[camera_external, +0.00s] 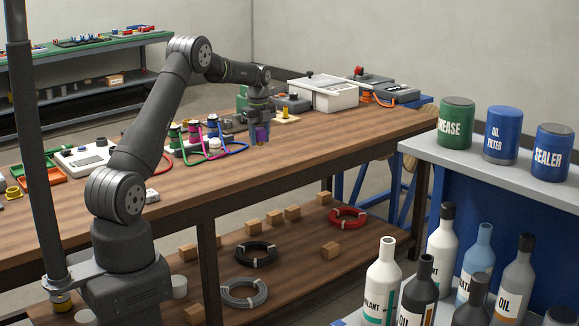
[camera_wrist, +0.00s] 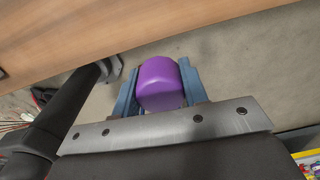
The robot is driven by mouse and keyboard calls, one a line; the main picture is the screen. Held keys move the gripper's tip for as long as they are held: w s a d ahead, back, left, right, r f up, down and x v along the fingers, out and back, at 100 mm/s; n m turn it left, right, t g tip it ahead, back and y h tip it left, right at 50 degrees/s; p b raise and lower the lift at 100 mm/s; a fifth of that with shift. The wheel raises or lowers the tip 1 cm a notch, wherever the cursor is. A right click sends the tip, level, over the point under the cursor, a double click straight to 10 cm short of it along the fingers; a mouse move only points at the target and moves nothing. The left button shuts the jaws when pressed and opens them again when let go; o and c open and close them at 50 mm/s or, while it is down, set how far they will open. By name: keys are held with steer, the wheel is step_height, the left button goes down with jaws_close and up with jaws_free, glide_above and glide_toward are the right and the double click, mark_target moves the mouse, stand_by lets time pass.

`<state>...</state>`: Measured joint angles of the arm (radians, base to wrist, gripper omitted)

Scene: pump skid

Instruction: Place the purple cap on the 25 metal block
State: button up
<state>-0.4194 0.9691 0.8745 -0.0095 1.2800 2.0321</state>
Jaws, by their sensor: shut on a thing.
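The purple cap (camera_wrist: 160,84) is a smooth, rounded block. It sits between the two blue fingers of my gripper (camera_wrist: 160,92), which is shut on it. In the external view the purple cap (camera_external: 261,133) shows small, under my wrist, and my gripper (camera_external: 262,139) points down near the front edge of the workbench. The wrist view shows bare floor behind the cap and the bench's wood along the top. I cannot make out a block marked 25 in either view; my arm and the small scale may hide it.
The workbench (camera_external: 330,150) has clear wood to the right of my gripper. Pots with coloured cables (camera_external: 205,138) stand left of it. A cream plate with a yellow post (camera_external: 285,116) and a white box (camera_external: 323,93) are behind. Bottles and cans fill the right foreground.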

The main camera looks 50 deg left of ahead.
steer(key=shift+s+d+r, duration=0.1)
steer(key=shift+d+r, duration=0.2)
steer(key=shift+d, duration=0.05)
steer(key=s+d+r+n, duration=0.1)
steer(key=s+d, duration=0.1)
steer(key=s, duration=1.6)
steer(key=s+d+r+n, duration=0.1)
steer(key=s+r, duration=0.1)
steer(key=s, duration=1.5)
steer(key=s+a+f, duration=0.1)
steer(key=a+f, duration=0.1)
steer(key=a, duration=0.1)
steer(key=s+a+f, duration=0.2)
steer(key=a, duration=0.1)
steer(key=s+a+f, duration=0.1)
steer(key=a+f, duration=0.2)
steer(key=a, duration=0.1)
steer(key=shift+s+a+f, duration=0.1)
steer(key=shift+s, duration=0.2)
steer(key=shift+a+f, duration=0.15)
steer(key=shift+f, duration=1.9)
steer(key=shift+f, duration=0.1)
